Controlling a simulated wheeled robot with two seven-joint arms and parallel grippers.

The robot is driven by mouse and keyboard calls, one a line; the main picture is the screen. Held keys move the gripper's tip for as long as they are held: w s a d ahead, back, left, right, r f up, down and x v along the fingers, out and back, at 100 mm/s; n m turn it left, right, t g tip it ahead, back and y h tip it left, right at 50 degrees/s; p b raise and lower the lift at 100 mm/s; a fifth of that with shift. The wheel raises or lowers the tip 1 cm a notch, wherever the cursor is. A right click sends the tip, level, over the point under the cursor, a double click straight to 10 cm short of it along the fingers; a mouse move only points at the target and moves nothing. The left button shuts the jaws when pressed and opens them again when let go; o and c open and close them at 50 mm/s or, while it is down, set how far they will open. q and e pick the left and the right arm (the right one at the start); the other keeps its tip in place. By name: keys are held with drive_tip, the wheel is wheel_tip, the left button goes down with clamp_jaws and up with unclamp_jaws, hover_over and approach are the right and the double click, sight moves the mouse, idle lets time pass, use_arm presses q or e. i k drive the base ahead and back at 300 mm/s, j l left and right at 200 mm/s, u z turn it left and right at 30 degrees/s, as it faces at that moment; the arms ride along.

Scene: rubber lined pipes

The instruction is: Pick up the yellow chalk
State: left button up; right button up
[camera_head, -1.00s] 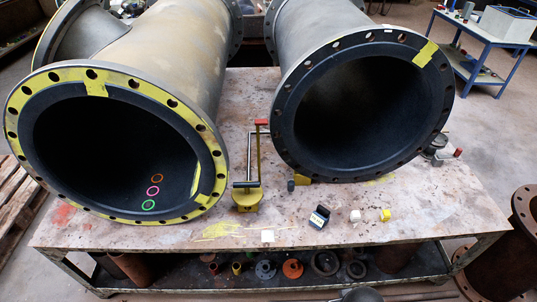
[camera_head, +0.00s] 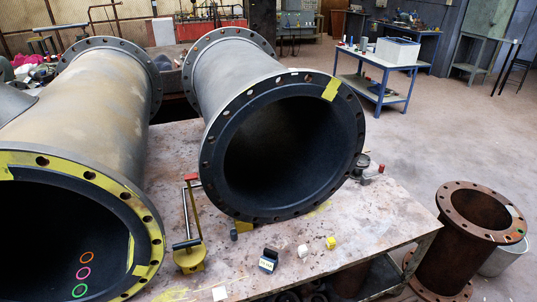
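A small yellow block (camera_head: 331,243), which looks like the yellow chalk, lies on the worktable (camera_head: 375,225) in front of the right-hand large pipe, near the table's front right edge. A small white block (camera_head: 303,250) lies just left of it, apart from it. Neither of my grippers shows in the head view, and nothing of mine touches the yellow block.
Two large flanged pipes, one left (camera_head: 95,120) and one right (camera_head: 235,85), lie on the table. A yellow-based tool with an upright handle (camera_head: 190,258) and a small dark box (camera_head: 268,260) stand left of the blocks. A rusty flanged pipe (camera_head: 455,255) stands on the floor at right.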

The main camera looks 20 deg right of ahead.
sight(331, 243)
drive_tip(key=z, duration=1.1)
